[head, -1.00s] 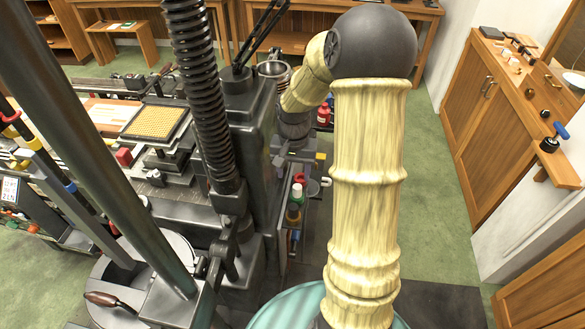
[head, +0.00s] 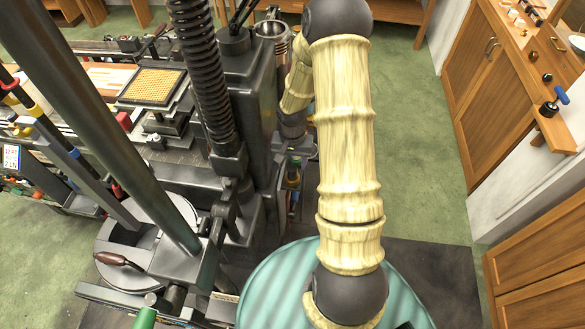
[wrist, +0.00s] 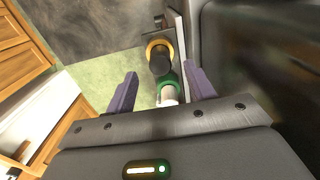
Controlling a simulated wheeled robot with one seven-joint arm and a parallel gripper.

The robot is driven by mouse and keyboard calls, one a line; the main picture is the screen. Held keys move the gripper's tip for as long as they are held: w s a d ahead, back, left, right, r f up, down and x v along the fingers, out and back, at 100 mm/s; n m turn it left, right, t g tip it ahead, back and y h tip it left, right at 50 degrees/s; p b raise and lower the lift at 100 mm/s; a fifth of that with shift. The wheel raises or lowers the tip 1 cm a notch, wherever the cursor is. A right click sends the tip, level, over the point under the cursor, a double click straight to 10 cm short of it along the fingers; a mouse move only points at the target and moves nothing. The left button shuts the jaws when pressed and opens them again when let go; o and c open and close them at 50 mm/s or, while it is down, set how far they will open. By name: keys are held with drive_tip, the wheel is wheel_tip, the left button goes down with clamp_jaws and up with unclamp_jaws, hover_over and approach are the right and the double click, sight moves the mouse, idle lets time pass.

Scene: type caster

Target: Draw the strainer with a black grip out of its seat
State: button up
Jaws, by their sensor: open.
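In the wrist view, my gripper (wrist: 162,82) is open, its two purple fingers apart with nothing held between them. A black rounded grip (wrist: 159,63) with an orange-yellow ring behind it shows just beyond the fingertips; it looks like the strainer's grip, but no strainer body is visible. A green and white handled piece (wrist: 168,92) lies in line below it, between the fingers in the picture. Whether either finger touches anything I cannot tell. In the head view, my arm hides most of the gripper.
A large dark machine body (wrist: 260,60) stands close on the right in the wrist view. In the head view, the black press (head: 245,110) stands left of my arm. A wooden cabinet (head: 490,80) stands at the right. Green floor (head: 425,130) lies open between them.

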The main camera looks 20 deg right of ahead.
sight(292, 168)
drive_tip(key=shift+w+d+f+p, duration=0.1)
drive_tip(key=shift+f+p, duration=0.25)
drive_tip(key=shift+f, duration=2.25)
clamp_jaws()
